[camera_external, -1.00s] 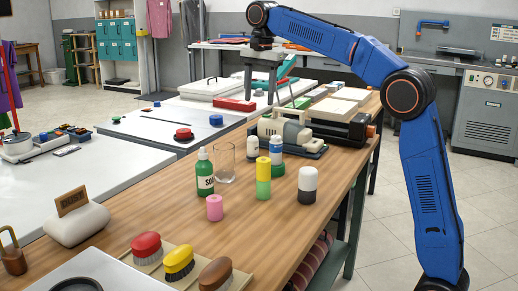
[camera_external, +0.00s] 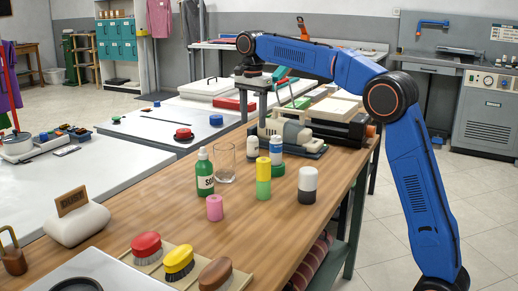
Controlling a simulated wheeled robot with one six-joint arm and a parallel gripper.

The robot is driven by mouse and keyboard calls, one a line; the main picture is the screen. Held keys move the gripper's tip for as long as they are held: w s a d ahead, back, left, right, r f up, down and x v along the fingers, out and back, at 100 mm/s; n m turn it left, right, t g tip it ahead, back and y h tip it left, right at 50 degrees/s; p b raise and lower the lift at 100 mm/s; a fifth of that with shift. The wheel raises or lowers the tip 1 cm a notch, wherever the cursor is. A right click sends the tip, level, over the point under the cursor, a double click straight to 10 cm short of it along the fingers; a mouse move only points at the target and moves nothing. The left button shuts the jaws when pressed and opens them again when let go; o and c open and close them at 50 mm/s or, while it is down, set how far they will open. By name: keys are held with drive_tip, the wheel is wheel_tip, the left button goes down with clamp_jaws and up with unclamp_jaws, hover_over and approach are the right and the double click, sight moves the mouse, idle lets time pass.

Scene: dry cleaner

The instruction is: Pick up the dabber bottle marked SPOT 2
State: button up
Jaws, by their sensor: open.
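Several small bottles stand on the wooden bench, and I cannot read a SPOT 2 mark on any of them. They are a yellow-and-green bottle (camera_external: 263,180), a white bottle with a black lower part (camera_external: 308,185), a blue-topped white bottle with a green base (camera_external: 277,156) and a short pink one (camera_external: 214,207). A green bottle (camera_external: 205,175) with a partly legible label stands to the left. My gripper (camera_external: 254,118) points down, open and empty, above the far part of the bench, behind the bottles.
A clear glass (camera_external: 225,163) stands beside the green bottle. A beige machine (camera_external: 290,132) and stacked flat boxes sit behind the bottles. Several brushes (camera_external: 178,262) lie at the front. Bare wood (camera_external: 250,232) is clear around the pink bottle.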

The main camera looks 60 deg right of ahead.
sight(253, 137)
wheel_tip(253, 137, down, 9)
drive_tip(key=shift+w, duration=0.1)
idle(0.5)
drive_tip(key=c, duration=1.2)
